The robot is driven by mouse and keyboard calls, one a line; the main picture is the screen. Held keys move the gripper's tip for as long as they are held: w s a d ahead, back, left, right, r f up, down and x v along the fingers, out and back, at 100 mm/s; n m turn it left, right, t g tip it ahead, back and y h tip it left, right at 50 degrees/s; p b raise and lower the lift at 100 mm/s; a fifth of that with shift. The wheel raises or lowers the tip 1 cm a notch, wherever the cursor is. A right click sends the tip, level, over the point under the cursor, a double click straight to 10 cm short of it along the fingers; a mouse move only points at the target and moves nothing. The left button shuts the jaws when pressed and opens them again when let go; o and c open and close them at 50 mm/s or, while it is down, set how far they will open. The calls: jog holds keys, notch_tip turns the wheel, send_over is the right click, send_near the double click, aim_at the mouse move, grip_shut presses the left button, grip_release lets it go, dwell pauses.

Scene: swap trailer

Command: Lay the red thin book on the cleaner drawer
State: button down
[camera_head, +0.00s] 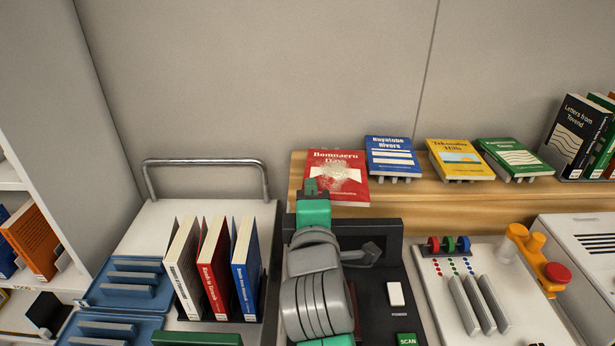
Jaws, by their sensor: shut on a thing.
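The red thin book (341,168) lies face up on the wooden ledge, at its left end; its cover has a large pale smudge. My gripper (310,188) is at the book's near left edge, seen from above and behind, and is shut on it. My own arm hides the jaws and part of that edge. I cannot tell for sure which thing is the cleaner drawer. A white unit with upright grey plates (478,305) stands at the right, and a white vented box (597,243) is at the far right.
Blue (393,156), yellow (460,159) and green (516,158) books lie along the ledge (425,207). A black panel with a SCAN button (406,339) is beside my arm. A rack of upright books (213,268) stands left. An orange arm with a red knob (557,272) sticks up right.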

jog(key=shift+s+r, duration=0.1)
jog(key=shift+s, duration=0.55)
jog(key=shift+r+p, duration=0.1)
jog(key=shift+p, duration=0.35)
jog(key=p, duration=0.2)
jog(key=shift+s+a+p, duration=0.1)
jog(key=shift+a+p, duration=0.25)
jog(key=s+f+p, duration=0.4)
jog(key=s+p, duration=0.1)
jog(key=s+a+f+p, duration=0.1)
jog(key=s+f+p, duration=0.4)
jog(key=s, duration=0.1)
jog(key=s+f+p, duration=0.5)
jog(key=shift+s+a+f+p, duration=0.15)
jog(key=shift+a+p, duration=0.1)
jog(key=shift+p, duration=0.1)
dwell(0.6)
